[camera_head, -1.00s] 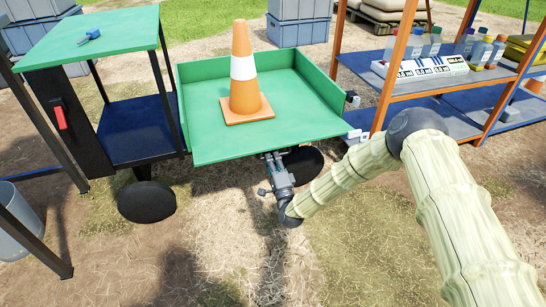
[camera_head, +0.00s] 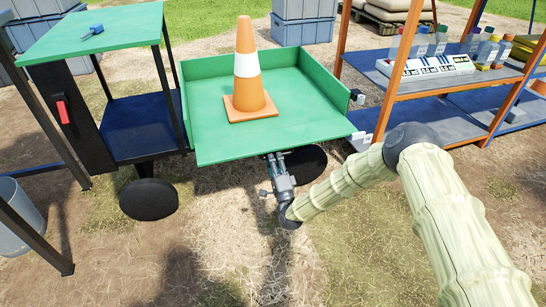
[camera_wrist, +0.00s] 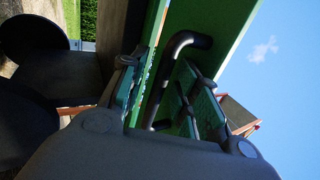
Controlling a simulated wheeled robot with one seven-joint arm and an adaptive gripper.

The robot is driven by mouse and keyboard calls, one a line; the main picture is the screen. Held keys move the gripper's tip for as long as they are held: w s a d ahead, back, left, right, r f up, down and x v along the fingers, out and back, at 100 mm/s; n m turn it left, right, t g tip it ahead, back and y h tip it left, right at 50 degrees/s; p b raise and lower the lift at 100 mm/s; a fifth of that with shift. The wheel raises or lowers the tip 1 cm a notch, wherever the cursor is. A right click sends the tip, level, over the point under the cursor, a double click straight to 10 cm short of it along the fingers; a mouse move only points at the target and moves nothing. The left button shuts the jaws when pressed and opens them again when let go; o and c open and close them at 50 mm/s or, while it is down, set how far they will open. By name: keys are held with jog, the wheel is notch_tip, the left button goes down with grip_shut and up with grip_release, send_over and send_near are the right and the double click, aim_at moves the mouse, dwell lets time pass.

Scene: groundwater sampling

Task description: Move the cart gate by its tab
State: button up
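The green cart bed (camera_head: 215,136) carries an orange and white cone (camera_head: 247,78). Raised walls show at its back and right, and its front edge has no raised wall. My gripper (camera_head: 273,158) is just below that front edge, with its tips partly hidden under it. In the wrist view, a black bent bar (camera_wrist: 183,42), which looks like the tab, stands against a green panel (camera_wrist: 215,25). The bar runs between my two spread fingers (camera_wrist: 160,90). I cannot tell whether either finger touches it.
A green-topped stand (camera_head: 95,35) with a red handle (camera_head: 62,112) is at left. An orange-framed shelf (camera_head: 430,85) with bottles stands close on the right, near my arm. A grey bucket (camera_head: 20,220) is at lower left. The straw ground in front is clear.

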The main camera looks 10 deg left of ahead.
jog(key=shift+d, duration=0.15)
jog(key=v, duration=1.1)
jog(key=shift+s+f, duration=0.15)
jog(key=shift+s, duration=0.2)
jog(key=shift+d, duration=0.1)
